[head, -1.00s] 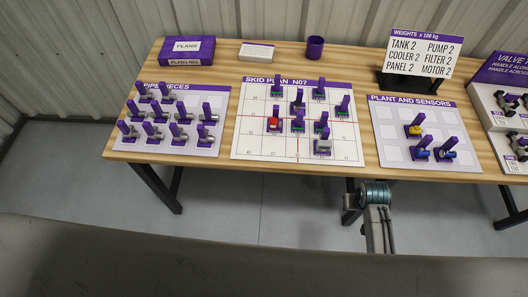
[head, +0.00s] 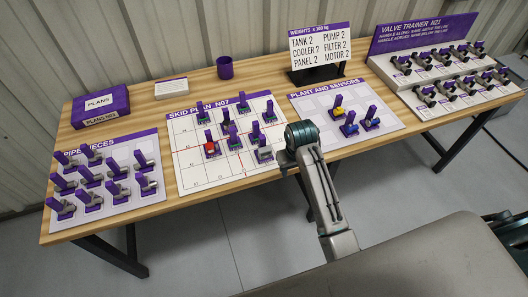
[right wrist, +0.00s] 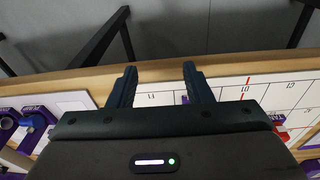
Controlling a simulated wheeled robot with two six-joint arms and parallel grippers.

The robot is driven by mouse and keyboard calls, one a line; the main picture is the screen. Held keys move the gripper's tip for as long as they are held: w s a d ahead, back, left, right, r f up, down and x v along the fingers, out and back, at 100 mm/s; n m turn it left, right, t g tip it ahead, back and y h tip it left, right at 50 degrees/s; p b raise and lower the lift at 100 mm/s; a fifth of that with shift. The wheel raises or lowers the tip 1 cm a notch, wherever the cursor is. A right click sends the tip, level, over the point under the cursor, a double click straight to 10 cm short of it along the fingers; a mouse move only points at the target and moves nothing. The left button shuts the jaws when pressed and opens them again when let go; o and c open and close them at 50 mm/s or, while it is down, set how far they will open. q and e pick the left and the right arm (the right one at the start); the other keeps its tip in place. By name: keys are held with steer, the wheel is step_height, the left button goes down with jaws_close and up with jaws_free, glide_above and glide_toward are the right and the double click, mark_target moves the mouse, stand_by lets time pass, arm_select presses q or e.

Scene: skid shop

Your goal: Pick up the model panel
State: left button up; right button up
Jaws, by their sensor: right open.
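Several small models with purple upright handles stand on the skid plan sheet (head: 190,180), among them a red one (head: 211,149) and a grey box-like one (head: 265,154) near the sheet's right front. More stand on the plant and sensors sheet (head: 385,105), with yellow and blue parts. I cannot tell for sure which is the model panel. My right gripper (head: 300,136) is at the table's front edge, between the two sheets. In the right wrist view its fingers (right wrist: 160,75) are apart with nothing between them. My left gripper does not show.
The wooden table (head: 165,95) also holds the pipe pieces sheet (head: 118,212), a plans box (head: 100,106), a purple cup (head: 224,67), a weights sign (head: 320,45) and a valve trainer (head: 425,35).

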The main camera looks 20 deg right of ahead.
step_height(320, 180, up, 8)
steer(key=g, duration=0.1)
glide_above(262, 137)
steer(key=d, duration=0.1)
steer(key=shift+s+r, duration=0.1)
steer(key=shift+r, duration=0.1)
steer(key=shift+a+r, duration=0.1)
steer(key=shift+r, duration=0.05)
steer(key=shift+a+f, duration=0.1)
steer(key=shift+f, duration=0.1)
step_height(262, 137, down, 5)
steer(key=shift+r+p, duration=0.2)
steer(key=shift+p, duration=0.6)
steer(key=shift+a+f+p, duration=0.1)
steer(key=shift+f+p, duration=0.45)
step_height(262, 137, down, 3)
steer(key=shift+a+f+p, duration=0.15)
steer(key=shift+f+p, duration=0.05)
steer(key=shift+p, duration=0.5)
steer(key=shift+f, duration=0.5)
steer(key=shift+c, duration=0.4)
steer(key=shift+r, duration=0.1)
jaws_close()
